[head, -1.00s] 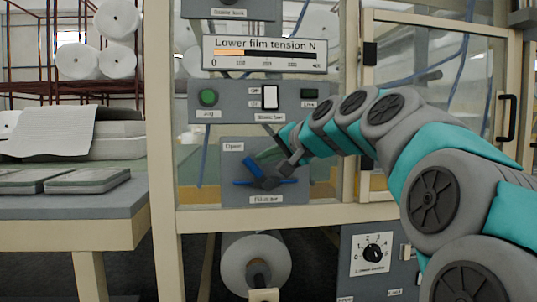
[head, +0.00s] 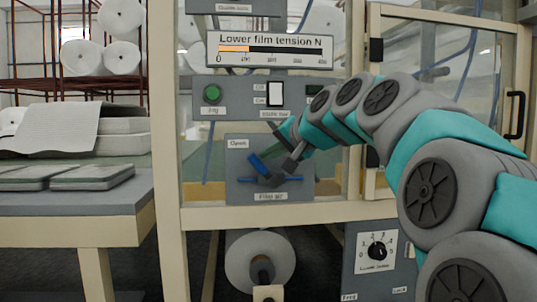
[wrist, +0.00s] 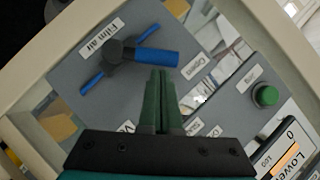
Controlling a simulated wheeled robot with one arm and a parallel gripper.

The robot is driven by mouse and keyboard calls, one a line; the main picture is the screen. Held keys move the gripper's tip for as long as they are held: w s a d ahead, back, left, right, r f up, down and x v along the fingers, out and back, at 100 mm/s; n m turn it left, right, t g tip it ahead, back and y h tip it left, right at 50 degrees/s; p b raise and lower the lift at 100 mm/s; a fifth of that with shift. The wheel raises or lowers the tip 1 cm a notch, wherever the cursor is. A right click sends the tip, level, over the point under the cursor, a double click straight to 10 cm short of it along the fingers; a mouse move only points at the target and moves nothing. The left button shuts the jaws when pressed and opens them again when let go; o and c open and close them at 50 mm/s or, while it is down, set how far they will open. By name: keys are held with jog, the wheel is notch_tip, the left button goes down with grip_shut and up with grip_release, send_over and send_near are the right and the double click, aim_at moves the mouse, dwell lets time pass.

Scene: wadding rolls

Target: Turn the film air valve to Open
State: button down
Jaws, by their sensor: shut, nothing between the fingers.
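The film air valve has a dark hub and a thick blue handle (head: 259,165), mounted on a grey panel (head: 240,190). In the head view the handle slants up and left from the hub, toward the "Open" label (head: 238,143). In the wrist view the handle (wrist: 157,57) points right, its end close to the Open label (wrist: 196,66). My gripper (wrist: 160,73) is shut and empty, its green fingertips right beside the handle near its outer end. I cannot tell whether they touch. In the head view the fingers partly cover the panel's upper middle.
Above the panel are a green button (head: 212,94), a white rocker switch (head: 275,94) and the tension gauge (head: 270,50). Cream frame posts (head: 167,150) border the panel. A film roll (head: 258,260) sits below. A knob (head: 377,251) is at lower right.

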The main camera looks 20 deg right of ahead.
jog(key=d+r+v, duration=0.1)
jog(key=d+v, duration=0.1)
jog(key=v, duration=1)
jog(key=shift+w+r, duration=0.15)
jog(key=shift+w, duration=0.05)
